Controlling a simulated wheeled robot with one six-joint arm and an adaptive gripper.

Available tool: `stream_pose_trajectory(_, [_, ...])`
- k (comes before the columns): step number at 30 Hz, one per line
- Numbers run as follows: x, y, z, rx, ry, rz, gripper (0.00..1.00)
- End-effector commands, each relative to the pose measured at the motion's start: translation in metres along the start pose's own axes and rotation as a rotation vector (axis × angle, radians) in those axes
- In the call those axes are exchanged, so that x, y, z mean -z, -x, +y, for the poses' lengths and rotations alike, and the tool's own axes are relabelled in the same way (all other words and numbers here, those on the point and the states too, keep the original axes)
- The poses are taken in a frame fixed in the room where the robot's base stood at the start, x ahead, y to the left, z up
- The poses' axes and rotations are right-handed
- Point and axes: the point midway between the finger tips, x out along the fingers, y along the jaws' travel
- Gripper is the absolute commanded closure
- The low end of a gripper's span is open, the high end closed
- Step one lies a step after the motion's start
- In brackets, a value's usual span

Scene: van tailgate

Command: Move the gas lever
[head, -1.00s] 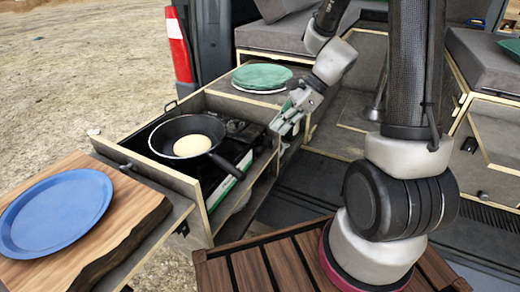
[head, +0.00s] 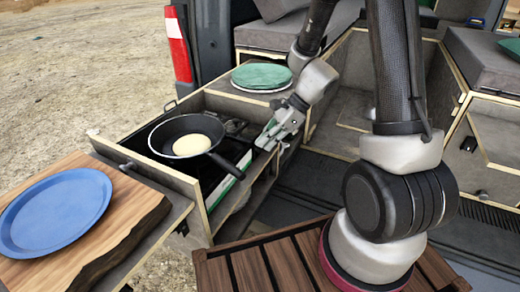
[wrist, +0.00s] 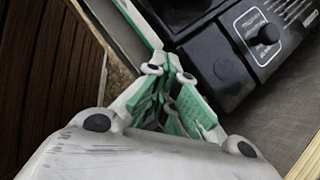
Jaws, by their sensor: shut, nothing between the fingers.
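The camping stove (head: 231,166) sits in the pulled-out drawer, partly hidden by the pan. In the wrist view its dark front panel (wrist: 215,62) shows at the upper right, with a round black knob (wrist: 268,34) beside white markings. No separate gas lever can be made out. My gripper (head: 264,143) is over the right edge of the drawer, to the right of the stove. In the wrist view my gripper (wrist: 165,62) has its green-padded fingers together and empty, tips to the left of the panel. I cannot tell whether they touch anything.
A black pan (head: 170,134) with a pancake (head: 191,145) rests on the stove, its handle pointing toward the drawer's right side. A blue plate (head: 55,212) lies on a wooden board (head: 135,215) at the left.

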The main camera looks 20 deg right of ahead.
Motion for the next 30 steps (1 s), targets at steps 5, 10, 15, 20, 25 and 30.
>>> stream_pose_trajectory(5, [-0.001, -0.001, 0.001, -0.002, -0.001, -0.001, 1.0])
stream_pose_trajectory(10, [0.004, -0.006, 0.001, -0.004, -0.003, -0.001, 1.0])
stream_pose_trajectory(15, [0.01, -0.015, 0.0, -0.002, -0.001, -0.002, 1.0])
stream_pose_trajectory(20, [0.012, -0.013, 0.0, -0.001, -0.001, -0.001, 1.0])
stream_pose_trajectory(25, [0.023, 0.004, -0.001, 0.002, -0.002, -0.001, 1.0])
stream_pose_trajectory(30, [0.029, 0.012, 0.0, 0.0, -0.001, -0.001, 1.0])
